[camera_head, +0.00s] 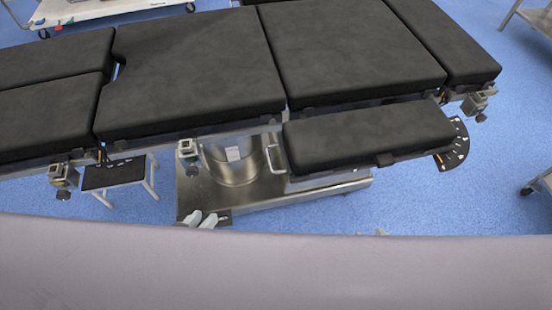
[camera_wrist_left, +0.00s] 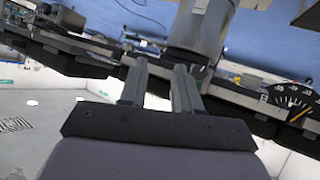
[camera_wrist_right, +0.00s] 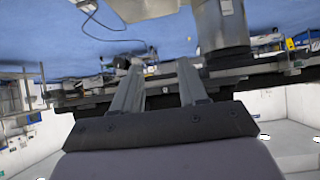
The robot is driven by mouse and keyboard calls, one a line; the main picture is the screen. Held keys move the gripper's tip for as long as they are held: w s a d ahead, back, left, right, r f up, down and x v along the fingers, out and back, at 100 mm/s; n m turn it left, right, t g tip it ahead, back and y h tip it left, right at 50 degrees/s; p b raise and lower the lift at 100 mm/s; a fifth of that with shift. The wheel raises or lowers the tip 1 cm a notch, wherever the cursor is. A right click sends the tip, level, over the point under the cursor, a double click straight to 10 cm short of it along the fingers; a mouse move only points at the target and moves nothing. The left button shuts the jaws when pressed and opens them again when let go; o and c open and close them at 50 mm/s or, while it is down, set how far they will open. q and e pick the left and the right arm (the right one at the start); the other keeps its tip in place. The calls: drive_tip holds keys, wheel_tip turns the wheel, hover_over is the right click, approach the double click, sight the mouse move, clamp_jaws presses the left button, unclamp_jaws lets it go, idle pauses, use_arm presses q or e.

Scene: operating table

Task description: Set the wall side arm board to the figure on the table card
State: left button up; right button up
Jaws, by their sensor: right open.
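A padded black arm board (camera_head: 370,135) lies along the near side of the operating table (camera_head: 200,70). A black fan-shaped dial (camera_head: 457,145) with white marks sits at its right end; its figures are too small to read here. A dial with white figures and an orange pointer shows in the left wrist view (camera_wrist_left: 293,98); I cannot read it surely. I cannot pick out a readable table card. My left gripper (camera_head: 204,219) is open and empty, low before the table base. My right gripper (camera_head: 382,233) is open, mostly hidden behind my own body; its fingers show empty in the right wrist view (camera_wrist_right: 160,65).
A metal rail with clamps (camera_head: 187,148) runs along the table's near edge. A steel column (camera_head: 232,160) stands on a flat base (camera_head: 290,200). A black-topped step stool (camera_head: 113,173) stands at left. A white trolley (camera_head: 110,10) is behind. Blue floor is open at right.

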use_arm(q)
drive_tip(key=w+d+n+t+h+b, duration=0.3)
drive_tip(key=w+d+n+h+b, duration=0.15)
drive_tip(key=w+d+b, duration=0.2)
drive_tip(key=n+t+h+b, duration=0.2)
drive_tip(key=n+t+b, duration=0.1)
drive_tip(key=n+b, duration=0.6)
approach(269, 158)
drive_tip(key=w+d+n+p, duration=0.1)
drive_tip(key=w+d+p, duration=0.1)
drive_tip(key=w, duration=0.1)
drive_tip(key=x, duration=0.6)
drive_tip(key=shift+w, duration=0.2)
drive_tip(key=shift+y, duration=0.25)
clamp_jaws()
